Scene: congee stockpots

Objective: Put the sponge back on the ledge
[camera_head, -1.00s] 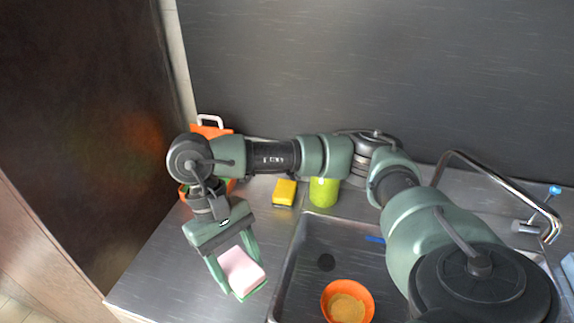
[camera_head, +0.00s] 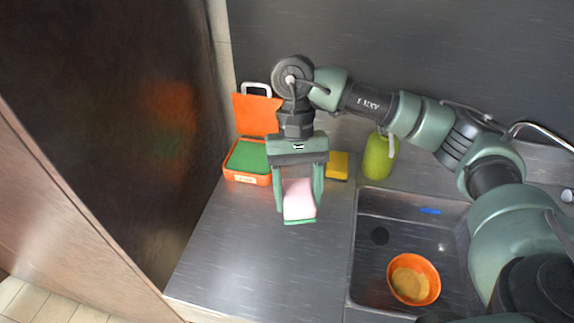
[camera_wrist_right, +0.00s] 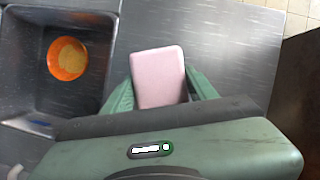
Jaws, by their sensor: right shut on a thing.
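A pink sponge with a green underside (camera_head: 299,190) is held between the fingers of my right gripper (camera_head: 299,206). It hangs in front of the steel counter; its height above it is hard to judge. In the right wrist view the sponge (camera_wrist_right: 158,78) lies between both green fingers, its pink face showing. A steel strip, perhaps the ledge (camera_head: 410,172), runs behind the sink; I cannot tell if it is raised. A yellow sponge-like block (camera_head: 338,166) lies behind the gripper, partly hidden. My left gripper is out of view.
An open orange box with a green inside (camera_head: 248,157) stands left of the gripper. A green bottle (camera_head: 379,157) stands behind the sink (camera_head: 375,275), which holds an orange bowl (camera_head: 414,279). The front counter (camera_head: 265,270) is clear. A dark wall rises on the left.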

